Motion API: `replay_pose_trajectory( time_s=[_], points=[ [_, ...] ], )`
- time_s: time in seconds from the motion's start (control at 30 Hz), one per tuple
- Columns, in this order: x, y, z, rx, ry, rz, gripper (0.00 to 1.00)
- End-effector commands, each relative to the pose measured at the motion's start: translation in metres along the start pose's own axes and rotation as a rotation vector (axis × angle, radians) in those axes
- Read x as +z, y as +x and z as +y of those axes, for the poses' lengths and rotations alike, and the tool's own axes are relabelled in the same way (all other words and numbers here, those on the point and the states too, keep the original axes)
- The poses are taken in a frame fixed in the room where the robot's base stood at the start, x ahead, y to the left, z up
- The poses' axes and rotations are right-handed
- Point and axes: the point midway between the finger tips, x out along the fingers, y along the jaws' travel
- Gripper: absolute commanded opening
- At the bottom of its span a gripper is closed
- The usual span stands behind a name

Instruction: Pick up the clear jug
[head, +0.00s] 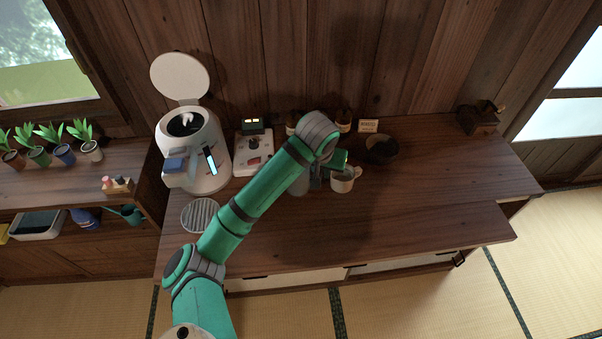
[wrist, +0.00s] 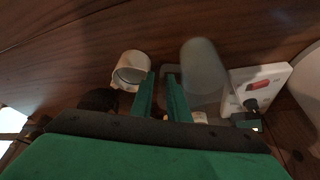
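The clear jug (wrist: 203,72) is a grey see-through vessel in the wrist view, just right of my gripper (wrist: 161,76). Its two green fingers are apart, with a narrow gap between them. A faint grey shape shows by the right fingertip; I cannot tell whether it is the jug's handle or whether the finger touches it. In the head view the jug (head: 299,187) is mostly hidden behind my arm, on the wooden counter. There my gripper (head: 328,172) is partly hidden by my wrist, between the jug and a white mug (head: 343,181).
The white mug also shows left of my fingers in the wrist view (wrist: 130,72). A dark bowl (head: 381,150) is behind it. A white machine with a dial (head: 254,152) and a rice cooker (head: 193,150) stand to the left.

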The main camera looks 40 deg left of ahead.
Motion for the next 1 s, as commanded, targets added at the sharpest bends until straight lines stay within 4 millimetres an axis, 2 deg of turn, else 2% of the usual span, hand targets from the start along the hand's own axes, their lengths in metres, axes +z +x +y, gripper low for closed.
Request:
replay_pose_trajectory(
  time_s=[0.23,0.4,0.67,0.7,0.73,1.0],
  points=[
    [0.000,0.034,0.002,0.000,0.002,-0.001,0.15],
    [0.000,0.049,0.003,0.001,0.004,0.000,0.15],
    [-0.001,0.051,0.003,0.001,0.004,0.001,0.15],
    [-0.001,0.051,0.003,0.002,0.004,0.001,0.05],
    [-0.001,0.051,0.003,0.002,0.004,0.001,0.00],
    [0.000,0.051,0.002,0.001,0.002,0.001,0.00]
  ],
)
